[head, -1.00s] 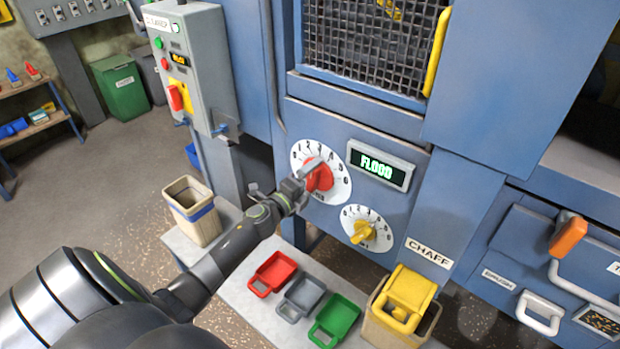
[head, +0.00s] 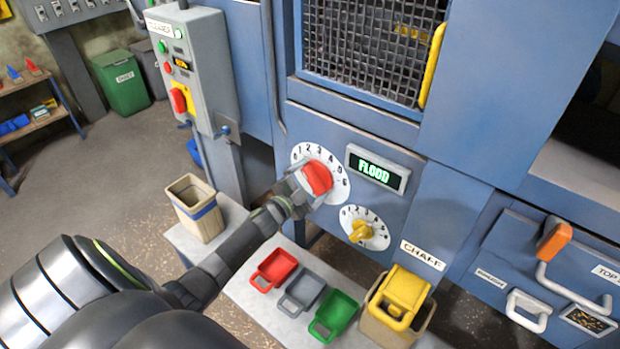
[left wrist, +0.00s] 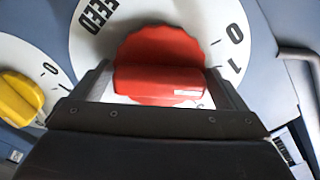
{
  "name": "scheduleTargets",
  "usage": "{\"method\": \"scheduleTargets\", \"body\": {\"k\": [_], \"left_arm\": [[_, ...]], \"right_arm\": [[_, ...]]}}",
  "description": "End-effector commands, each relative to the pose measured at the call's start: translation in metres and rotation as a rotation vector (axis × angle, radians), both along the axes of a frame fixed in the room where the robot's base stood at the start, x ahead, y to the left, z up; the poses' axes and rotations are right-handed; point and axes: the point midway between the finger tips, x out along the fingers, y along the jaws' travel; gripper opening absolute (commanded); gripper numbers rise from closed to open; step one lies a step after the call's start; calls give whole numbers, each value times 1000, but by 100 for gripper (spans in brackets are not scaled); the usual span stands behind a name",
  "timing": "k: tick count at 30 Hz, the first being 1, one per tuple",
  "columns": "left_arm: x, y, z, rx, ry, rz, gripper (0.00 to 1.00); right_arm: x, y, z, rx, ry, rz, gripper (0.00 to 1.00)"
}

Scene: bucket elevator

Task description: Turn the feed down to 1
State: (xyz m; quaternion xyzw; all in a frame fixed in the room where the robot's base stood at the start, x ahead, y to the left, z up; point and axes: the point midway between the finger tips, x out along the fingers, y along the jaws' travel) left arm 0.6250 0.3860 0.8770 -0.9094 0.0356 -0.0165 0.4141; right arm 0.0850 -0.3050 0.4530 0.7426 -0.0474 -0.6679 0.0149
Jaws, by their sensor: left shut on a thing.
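The red feed knob (head: 317,178) sits on a white numbered dial (head: 340,192) on the blue machine front. In the left wrist view the red knob (left wrist: 160,70) fills the middle, with FEED, 0 and 1 printed on the dial around it. My left gripper (head: 305,184) is shut on the knob's raised bar, one finger at each end of it in the wrist view. The pointer's exact number is hard to read. The display (head: 377,168) beside the dial reads FLOOD in green. My right gripper is not in view.
A smaller dial with a yellow knob (head: 360,231) is below right of the feed dial. Red (head: 274,268), grey (head: 302,290) and green (head: 334,316) scoops lie on the bench below. A grey control box (head: 205,75) stands left.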

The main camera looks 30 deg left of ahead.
Motion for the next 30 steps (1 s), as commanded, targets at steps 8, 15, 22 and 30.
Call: {"method": "scheduleTargets", "body": {"k": [8, 15, 22, 30], "left_arm": [[-1, 0, -1, -119, 13, 1, 72], [-1, 0, -2, -155, 15, 2, 72], [-1, 0, -2, -157, 16, 1, 72], [-1, 0, -2, -156, 15, 2, 100]], "right_arm": [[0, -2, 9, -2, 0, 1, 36], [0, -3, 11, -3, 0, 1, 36], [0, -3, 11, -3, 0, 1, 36], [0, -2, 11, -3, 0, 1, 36]]}}
